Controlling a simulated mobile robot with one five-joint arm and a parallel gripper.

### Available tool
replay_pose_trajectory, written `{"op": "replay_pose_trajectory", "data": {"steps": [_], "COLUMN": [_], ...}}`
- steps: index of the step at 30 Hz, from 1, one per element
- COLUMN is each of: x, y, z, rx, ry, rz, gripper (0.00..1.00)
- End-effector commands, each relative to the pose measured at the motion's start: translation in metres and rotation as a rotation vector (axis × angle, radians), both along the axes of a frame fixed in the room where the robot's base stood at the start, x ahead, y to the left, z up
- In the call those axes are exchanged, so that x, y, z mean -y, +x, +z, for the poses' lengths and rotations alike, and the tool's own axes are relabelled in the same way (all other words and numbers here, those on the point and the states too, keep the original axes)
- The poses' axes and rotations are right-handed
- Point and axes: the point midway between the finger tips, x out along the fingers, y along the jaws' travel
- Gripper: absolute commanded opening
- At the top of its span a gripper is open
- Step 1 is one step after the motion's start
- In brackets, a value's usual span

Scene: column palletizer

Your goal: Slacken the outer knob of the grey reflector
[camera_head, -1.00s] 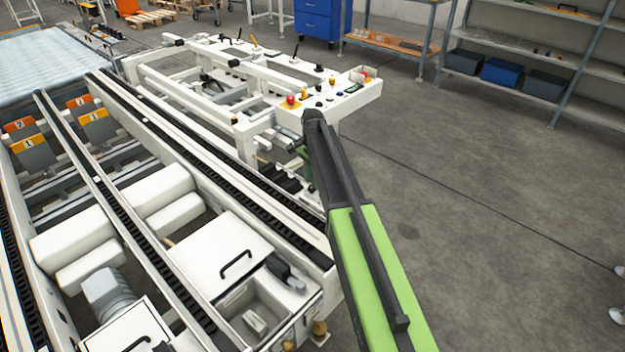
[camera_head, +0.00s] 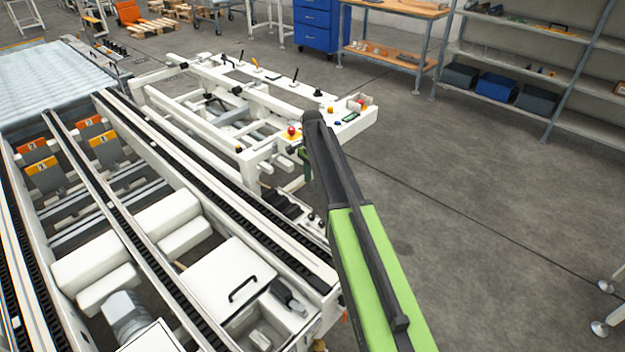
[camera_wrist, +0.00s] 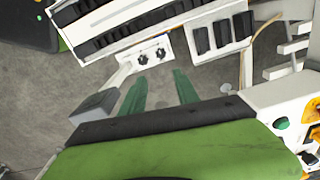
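My gripper (camera_wrist: 160,75) shows in the wrist view as two dark green fingers, apart with nothing between them. Just beyond the fingertips, a white bracket plate carries two small black knobs, a left one (camera_wrist: 143,59) and a right one (camera_wrist: 161,53). A grey block (camera_wrist: 95,105) sits at the bracket's left end, left of the fingers. It may be the grey reflector, but I cannot tell for sure. My fingers are mostly hidden there.
A white control panel (camera_head: 345,118) with coloured buttons stands close behind my arm's tip. A dark-chained rail (camera_head: 215,180) runs along the left. Orange and green buttons (camera_wrist: 281,123) lie at the right in the wrist view. Grey floor (camera_head: 480,220) is open on the right.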

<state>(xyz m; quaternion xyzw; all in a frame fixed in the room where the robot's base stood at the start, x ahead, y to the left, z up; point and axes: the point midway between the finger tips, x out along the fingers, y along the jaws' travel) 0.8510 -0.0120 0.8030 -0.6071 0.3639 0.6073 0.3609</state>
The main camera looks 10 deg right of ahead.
Motion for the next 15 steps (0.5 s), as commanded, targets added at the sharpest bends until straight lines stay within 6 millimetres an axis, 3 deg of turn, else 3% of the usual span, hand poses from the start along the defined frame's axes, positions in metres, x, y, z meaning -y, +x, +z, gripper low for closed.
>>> {"op": "replay_pose_trajectory", "data": {"steps": [7, 15], "x": [-0.001, -0.001], "y": [0.002, 0.002], "z": [0.000, -0.010], "rx": [0.003, 0.003], "ry": [0.003, 0.003], "rz": [-0.212, -0.220], "gripper": [0.37, 0.37]}}
